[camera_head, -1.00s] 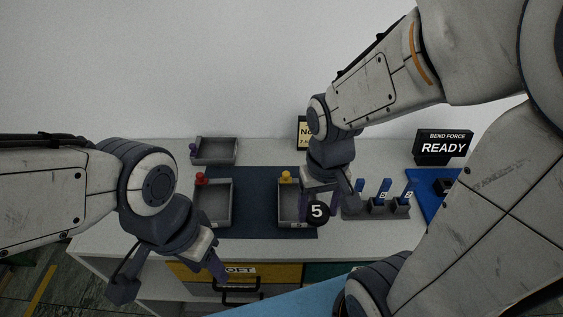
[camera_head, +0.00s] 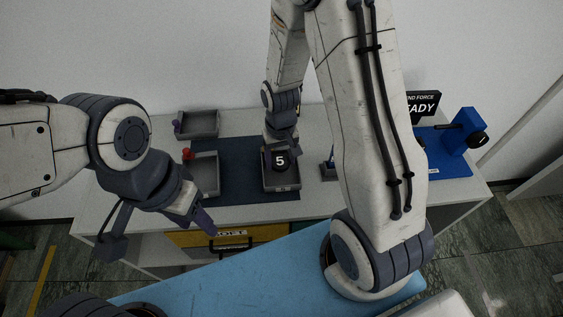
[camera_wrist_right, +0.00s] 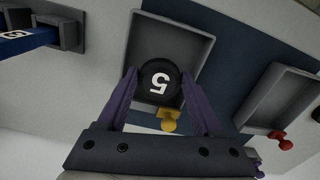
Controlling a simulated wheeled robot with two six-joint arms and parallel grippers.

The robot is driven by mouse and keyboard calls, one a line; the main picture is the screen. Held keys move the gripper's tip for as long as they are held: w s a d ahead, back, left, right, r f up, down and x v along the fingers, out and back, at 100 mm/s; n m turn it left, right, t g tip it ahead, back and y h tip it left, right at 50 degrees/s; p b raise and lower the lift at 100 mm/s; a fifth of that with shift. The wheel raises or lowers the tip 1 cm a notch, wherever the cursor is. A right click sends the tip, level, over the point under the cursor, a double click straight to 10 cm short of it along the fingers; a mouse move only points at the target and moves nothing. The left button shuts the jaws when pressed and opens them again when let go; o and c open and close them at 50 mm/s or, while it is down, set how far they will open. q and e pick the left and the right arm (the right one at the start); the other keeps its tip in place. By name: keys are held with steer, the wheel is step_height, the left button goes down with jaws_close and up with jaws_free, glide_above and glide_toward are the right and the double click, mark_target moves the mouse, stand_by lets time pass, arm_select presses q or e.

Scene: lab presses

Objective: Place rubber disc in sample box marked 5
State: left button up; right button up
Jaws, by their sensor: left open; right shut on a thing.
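The black rubber disc, marked with a white 5 (camera_head: 280,160), is held between the fingers of my right gripper (camera_head: 281,150). In the right wrist view the disc (camera_wrist_right: 158,84) sits between the purple fingertips (camera_wrist_right: 160,80). It is over the near end of a grey open box (camera_wrist_right: 172,38) with a yellow knob (camera_wrist_right: 168,122). In the head view this box (camera_head: 268,187) has a small front label, too small to read. I cannot tell whether the disc touches the box. My left gripper (camera_head: 199,216) is open and empty, in front of the table.
A grey box (camera_head: 208,165) with a red knob (camera_head: 188,154) stands to the left on the dark blue mat (camera_head: 237,175). Another grey box (camera_head: 199,122) stands behind it. A blue device (camera_head: 460,130) is at right. My right arm hides part of the slotted stand (camera_head: 328,172).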

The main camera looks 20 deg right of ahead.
mark_target(281, 163)
steer(key=shift+f, duration=1.3)
steer(key=shift+f, duration=0.2)
steer(key=o, duration=1.1)
